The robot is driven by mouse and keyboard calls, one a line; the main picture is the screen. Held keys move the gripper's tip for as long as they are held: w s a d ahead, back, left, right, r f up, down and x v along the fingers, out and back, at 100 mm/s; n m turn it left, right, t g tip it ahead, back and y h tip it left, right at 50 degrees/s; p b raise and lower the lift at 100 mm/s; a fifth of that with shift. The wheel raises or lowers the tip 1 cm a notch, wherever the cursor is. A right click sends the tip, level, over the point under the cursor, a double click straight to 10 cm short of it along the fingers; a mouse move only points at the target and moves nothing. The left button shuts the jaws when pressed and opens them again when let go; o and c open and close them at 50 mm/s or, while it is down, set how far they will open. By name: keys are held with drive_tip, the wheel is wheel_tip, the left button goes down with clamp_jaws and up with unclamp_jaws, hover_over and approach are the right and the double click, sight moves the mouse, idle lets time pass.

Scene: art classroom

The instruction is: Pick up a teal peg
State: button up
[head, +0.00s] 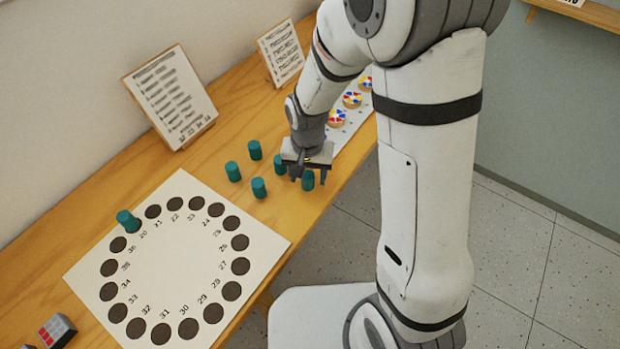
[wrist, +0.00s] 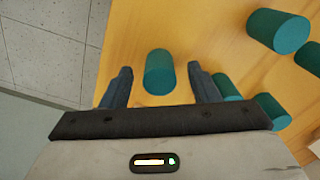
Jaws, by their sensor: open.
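Several teal pegs stand on the wooden table near my gripper. One teal peg (head: 307,181) is at the table's front edge and also shows in the wrist view (wrist: 159,73), between my two fingers with a gap on each side. My gripper (head: 308,176) is open and points down around it, holding nothing; its fingers also show in the wrist view (wrist: 159,70). Other teal pegs (head: 254,150), (head: 233,171), (head: 259,188) and (head: 280,162) stand close by to the left. Another teal peg (head: 128,221) is at the numbered board's upper left; I cannot tell how deep it sits.
The white board (head: 185,265) has a ring of dark numbered holes. A strip with coloured discs (head: 352,100) lies behind my arm. Two text cards (head: 170,97), (head: 281,52) stand by the wall. A small grey-and-red object (head: 57,331) lies at lower left.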

drive_tip(key=c, duration=1)
